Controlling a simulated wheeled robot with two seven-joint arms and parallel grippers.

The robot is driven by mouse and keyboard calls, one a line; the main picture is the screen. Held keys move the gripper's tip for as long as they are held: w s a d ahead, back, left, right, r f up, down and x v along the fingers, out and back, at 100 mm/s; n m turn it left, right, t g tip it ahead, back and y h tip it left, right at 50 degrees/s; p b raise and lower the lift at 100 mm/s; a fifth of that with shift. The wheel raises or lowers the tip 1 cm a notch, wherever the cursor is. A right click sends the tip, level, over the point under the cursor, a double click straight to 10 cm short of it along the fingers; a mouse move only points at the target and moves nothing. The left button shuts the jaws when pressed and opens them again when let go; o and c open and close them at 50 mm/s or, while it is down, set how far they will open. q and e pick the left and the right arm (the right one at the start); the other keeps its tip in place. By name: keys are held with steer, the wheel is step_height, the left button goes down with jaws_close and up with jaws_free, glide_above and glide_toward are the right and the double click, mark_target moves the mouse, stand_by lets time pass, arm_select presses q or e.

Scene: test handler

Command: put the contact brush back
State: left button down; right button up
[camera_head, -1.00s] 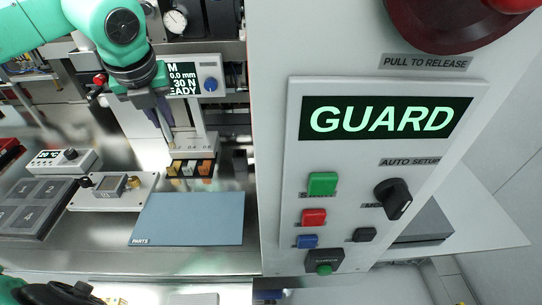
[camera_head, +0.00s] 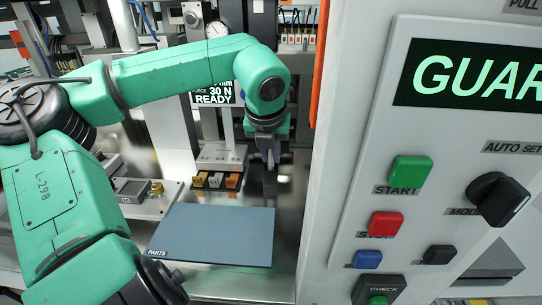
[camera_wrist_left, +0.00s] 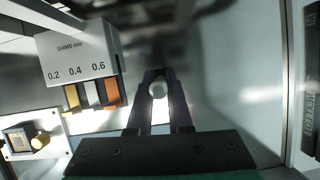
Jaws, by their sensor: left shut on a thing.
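My left gripper (camera_head: 268,158) points down just to the right of the shim rack, above the metal deck. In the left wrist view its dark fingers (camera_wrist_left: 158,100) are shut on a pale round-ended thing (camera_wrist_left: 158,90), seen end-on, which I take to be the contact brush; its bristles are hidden. In the head view a small dark block or holder (camera_head: 270,184) shows directly below the gripper. I cannot tell whether the held thing touches it or is inside it. My right gripper is not in view.
The shim rack (camera_wrist_left: 75,52), marked 0.2, 0.4 and 0.6, stands close left of the gripper. A blue-grey PARTS mat (camera_head: 212,235) lies empty in front. The white GUARD panel (camera_head: 365,140) rises close on the right. A small fixture (camera_head: 150,195) sits left.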

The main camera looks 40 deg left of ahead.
arm_select(q)
steer(key=shift+f, duration=0.2)
steer(key=c, duration=0.8)
jaws_free()
steer(key=shift+c, duration=0.2)
steer(key=shift+r, duration=0.1)
steer(key=shift+r, duration=0.15)
steer(key=p+v, duration=0.5)
steer(key=v, duration=0.7)
steer(key=shift+w, duration=0.1)
